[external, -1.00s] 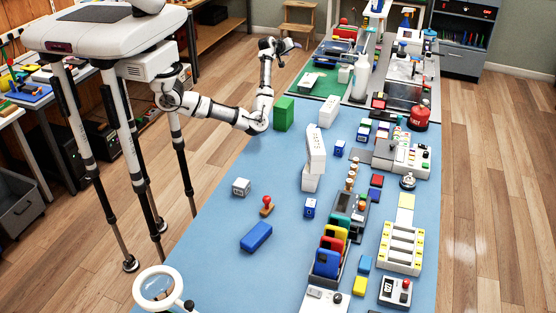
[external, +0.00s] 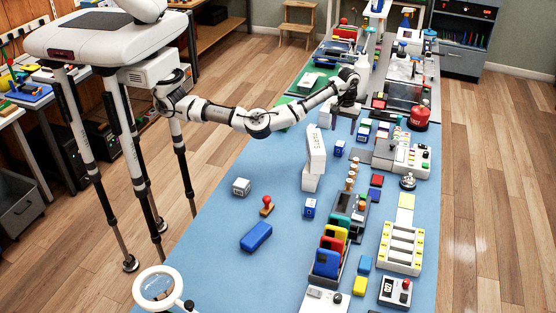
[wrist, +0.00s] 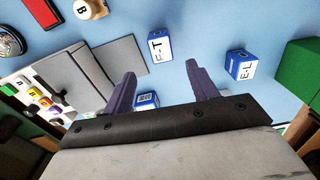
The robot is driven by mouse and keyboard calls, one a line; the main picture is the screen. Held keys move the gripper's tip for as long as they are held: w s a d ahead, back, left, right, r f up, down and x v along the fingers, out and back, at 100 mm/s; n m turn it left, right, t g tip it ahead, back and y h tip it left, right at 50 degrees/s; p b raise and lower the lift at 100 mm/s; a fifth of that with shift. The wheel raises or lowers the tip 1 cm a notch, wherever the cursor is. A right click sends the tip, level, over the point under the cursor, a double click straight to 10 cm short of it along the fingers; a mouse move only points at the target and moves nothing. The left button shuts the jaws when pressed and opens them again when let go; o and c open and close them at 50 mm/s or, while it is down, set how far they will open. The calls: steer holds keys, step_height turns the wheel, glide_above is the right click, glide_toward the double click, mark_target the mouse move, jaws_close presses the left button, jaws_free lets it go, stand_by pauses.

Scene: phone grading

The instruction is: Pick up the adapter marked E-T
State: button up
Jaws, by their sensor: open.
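My gripper (wrist: 161,69) is open, its two dark fingers apart with nothing held between them. In the wrist view a blue and white block (wrist: 160,47) lies just beyond the fingertips, apart from them. Its mark looks like E-T or F-T; I cannot tell which. A similar block marked E-L (wrist: 242,65) lies to the right, outside the right finger. A third blue and white block (wrist: 147,101) shows low between the fingers, its mark unreadable. In the external view my gripper (external: 345,118) points down over the far part of the blue mat.
A green block (wrist: 302,66) stands at the right in the wrist view, and a console with coloured buttons (wrist: 42,100) at the left. Grey panels (wrist: 121,57) lie left of the marked block. In the external view a tall white box (external: 316,150) stands nearer the camera.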

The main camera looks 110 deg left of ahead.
mark_target(340, 143)
step_height(340, 143, down, 3)
steer(key=shift+f, duration=0.1)
steer(key=shift+s+d+f+p, duration=0.15)
steer(key=shift+f+p, duration=0.9)
steer(key=shift+f, duration=1.7)
steer(key=shift+c, duration=0.5)
steer(key=c, duration=1)
